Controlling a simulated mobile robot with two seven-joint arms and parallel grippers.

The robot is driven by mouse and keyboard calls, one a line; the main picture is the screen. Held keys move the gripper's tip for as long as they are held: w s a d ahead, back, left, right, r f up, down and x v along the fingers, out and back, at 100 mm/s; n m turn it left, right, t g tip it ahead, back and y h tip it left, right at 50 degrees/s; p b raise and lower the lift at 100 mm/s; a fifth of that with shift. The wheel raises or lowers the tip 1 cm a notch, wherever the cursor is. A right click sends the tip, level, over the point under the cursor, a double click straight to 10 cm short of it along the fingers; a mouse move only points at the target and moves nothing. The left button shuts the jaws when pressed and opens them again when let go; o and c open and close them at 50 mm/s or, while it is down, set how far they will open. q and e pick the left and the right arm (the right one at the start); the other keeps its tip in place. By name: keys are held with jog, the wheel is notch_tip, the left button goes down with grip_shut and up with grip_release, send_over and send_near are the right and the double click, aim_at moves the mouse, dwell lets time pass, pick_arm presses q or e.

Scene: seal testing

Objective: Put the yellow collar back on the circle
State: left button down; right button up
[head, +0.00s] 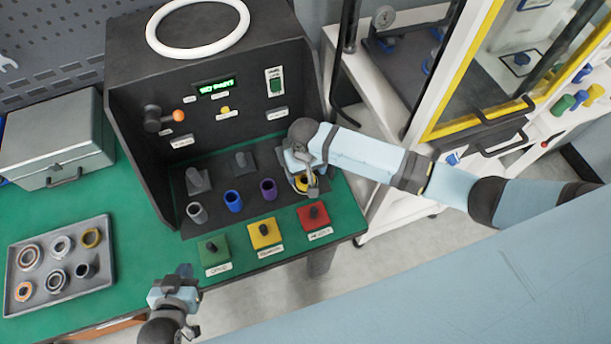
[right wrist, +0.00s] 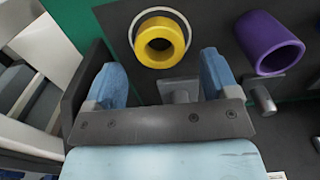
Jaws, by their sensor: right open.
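The yellow collar (right wrist: 160,42) stands inside a white circle outline on the dark panel in the right wrist view. In the head view it shows partly behind my right gripper (head: 306,180), at the right end of the row of collars. My right gripper's blue fingers (right wrist: 164,80) are open and apart, with the collar in front of the gap between them. The collar appears free of both fingers. My left gripper (head: 180,282) is over the front edge of the green table, away from the collars; its jaw opening is unclear.
A purple collar (right wrist: 268,44) stands close beside the yellow one. A blue collar (head: 233,199) and a grey collar (head: 197,213) continue the row. Green (head: 213,251), yellow (head: 264,233) and red (head: 313,216) button blocks sit in front. A tray of rings (head: 107,262) lies at left.

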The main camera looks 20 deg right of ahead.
aim_at(315, 211)
notch_tip(315, 211, up, 8)
jog(key=s+a+f+t+y, duration=0.1)
jog(key=s+f, duration=0.1)
jog(key=s+a+f+t+y, duration=0.1)
jog(key=s+f+t+y, duration=0.1)
jog(key=s, duration=0.1)
jog(key=s+a+f+n+t+y, duration=0.1)
jog(key=s, duration=0.1)
jog(key=shift+s+a+f+t+y, duration=0.15)
jog(key=shift+a+f+t+y, duration=0.15)
jog(key=shift+a+f, duration=0.1)
jog(key=s+d+t, duration=0.2)
jog(key=s, duration=0.1)
jog(key=shift+s+d+f+n+t, duration=0.3)
jog(key=shift+s+d+f+t, duration=0.05)
jog(key=shift+d+f+t, duration=0.05)
jog(key=s+d+t, duration=0.1)
jog(key=s+d, duration=0.1)
jog(key=s+d+t+h, duration=0.1)
jog(key=s+d, duration=0.1)
jog(key=s+d+n+t, duration=0.1)
jog(key=s+d, duration=0.1)
jog(key=shift+s+d+r+t, duration=0.2)
jog(key=shift+r+t, duration=0.1)
jog(key=shift+r, duration=0.05)
